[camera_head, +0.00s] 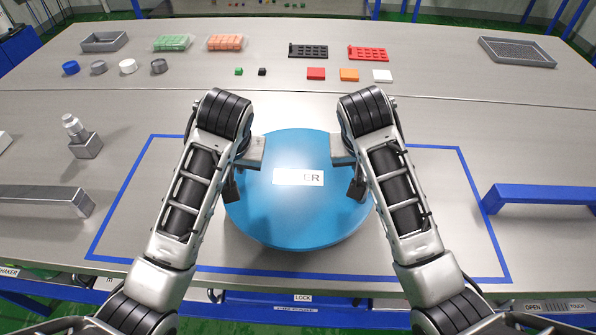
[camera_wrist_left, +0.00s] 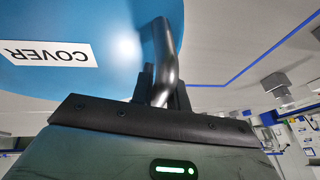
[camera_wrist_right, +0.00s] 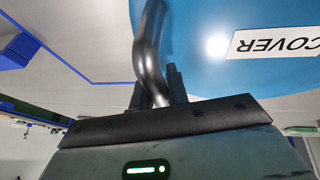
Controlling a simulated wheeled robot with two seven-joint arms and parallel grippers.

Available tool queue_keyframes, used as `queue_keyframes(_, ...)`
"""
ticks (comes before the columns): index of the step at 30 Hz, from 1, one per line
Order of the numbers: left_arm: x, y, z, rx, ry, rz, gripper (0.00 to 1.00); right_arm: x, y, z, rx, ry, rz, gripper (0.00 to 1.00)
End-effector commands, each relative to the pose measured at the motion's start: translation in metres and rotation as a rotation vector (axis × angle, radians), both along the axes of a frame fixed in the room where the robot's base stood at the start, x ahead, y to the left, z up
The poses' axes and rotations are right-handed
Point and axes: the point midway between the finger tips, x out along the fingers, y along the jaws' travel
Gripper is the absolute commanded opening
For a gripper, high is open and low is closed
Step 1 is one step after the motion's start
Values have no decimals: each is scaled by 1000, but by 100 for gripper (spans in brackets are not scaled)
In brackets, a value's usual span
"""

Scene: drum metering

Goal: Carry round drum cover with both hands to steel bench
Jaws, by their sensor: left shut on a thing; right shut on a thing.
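The round drum cover (camera_head: 300,222) is a flat blue disc with a white label, inside the blue-taped square on the steel bench (camera_head: 480,130). The cover also shows in the left wrist view (camera_wrist_left: 110,75) and in the right wrist view (camera_wrist_right: 200,60). My left gripper (camera_wrist_left: 163,92) is shut on a dark bent handle bar at one side of the cover. My right gripper (camera_wrist_right: 158,92) is shut on a matching bar at the opposite side. In the head view my arms hide the grips. I cannot tell whether the cover touches the bench.
A grey bar (camera_head: 45,197) stands left of the taped square, and a blue bar (camera_head: 540,196) stands right. A metal fitting (camera_head: 82,138) is at the left. Trays, small blocks and caps line the bench's back.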

Motion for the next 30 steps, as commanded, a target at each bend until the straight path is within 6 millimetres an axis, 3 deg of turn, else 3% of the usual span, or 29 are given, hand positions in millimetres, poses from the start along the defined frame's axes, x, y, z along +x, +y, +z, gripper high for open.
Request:
queue_keyframes(17, 1, 0, -1, -1, -6, 1, 0, 1, 0, -1, 0, -5, 0, 0)
queue_keyframes(30, 1, 0, -24, -1, -6, 0, 0, 1, 0, -24, 0, -5, -1, 0)
